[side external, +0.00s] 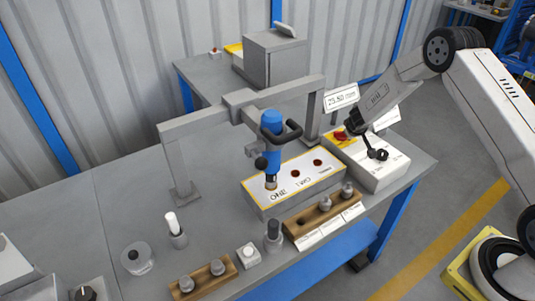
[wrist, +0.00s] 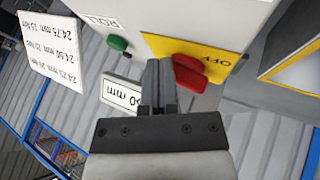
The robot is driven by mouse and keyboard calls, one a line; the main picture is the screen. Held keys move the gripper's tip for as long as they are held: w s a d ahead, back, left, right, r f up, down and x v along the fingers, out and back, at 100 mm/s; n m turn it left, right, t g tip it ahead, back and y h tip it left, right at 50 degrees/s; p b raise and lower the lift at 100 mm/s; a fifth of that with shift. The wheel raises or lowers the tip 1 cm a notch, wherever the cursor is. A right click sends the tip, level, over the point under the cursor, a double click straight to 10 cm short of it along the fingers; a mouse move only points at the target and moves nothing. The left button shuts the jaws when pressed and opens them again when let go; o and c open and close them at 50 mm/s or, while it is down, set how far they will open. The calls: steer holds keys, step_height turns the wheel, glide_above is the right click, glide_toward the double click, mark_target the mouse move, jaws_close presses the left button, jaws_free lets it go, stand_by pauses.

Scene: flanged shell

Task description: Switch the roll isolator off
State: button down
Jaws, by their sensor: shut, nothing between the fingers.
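The roll isolator is a red handle (wrist: 190,74) on a yellow plate (wrist: 218,52) in the wrist view. The word OFF is printed upside down on the plate beside the handle. In the side external view the red handle (side external: 341,135) shows small on the white box at the right of the bench. My gripper (wrist: 160,62) is shut and empty, with its fingertips close beside the left end of the handle. I cannot tell whether they touch it. In the side external view my gripper (side external: 350,125) is just above the box, partly hiding the plate.
A green button (wrist: 118,43) sits left of the plate, near a ROLL label (wrist: 102,20). A blue tool (side external: 271,140) hangs from a grey gantry (side external: 240,98) over a white block (side external: 290,185).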

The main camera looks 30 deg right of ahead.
steer(key=shift+w+d+n+t+y, duration=0.1)
steer(key=shift+d+n+t+y, duration=0.25)
steer(key=shift+n, duration=0.55)
steer(key=shift+w+a, duration=0.15)
steer(key=shift+w, duration=0.05)
steer(key=shift+w+a+r, duration=0.1)
steer(key=shift+w+a, duration=0.3)
steer(key=shift+w, duration=0.1)
steer(key=shift+w+a+n+y, duration=0.1)
steer(key=shift+n+y, duration=0.15)
steer(key=shift+n, duration=0.05)
steer(key=shift+s+d, duration=0.2)
steer(key=shift+s, duration=2.05)
steer(key=s+d+r, duration=0.4)
steer(key=r, duration=0.3)
steer(key=shift+s+r, duration=0.35)
steer(key=shift+s, duration=0.05)
steer(key=shift+a, duration=0.1)
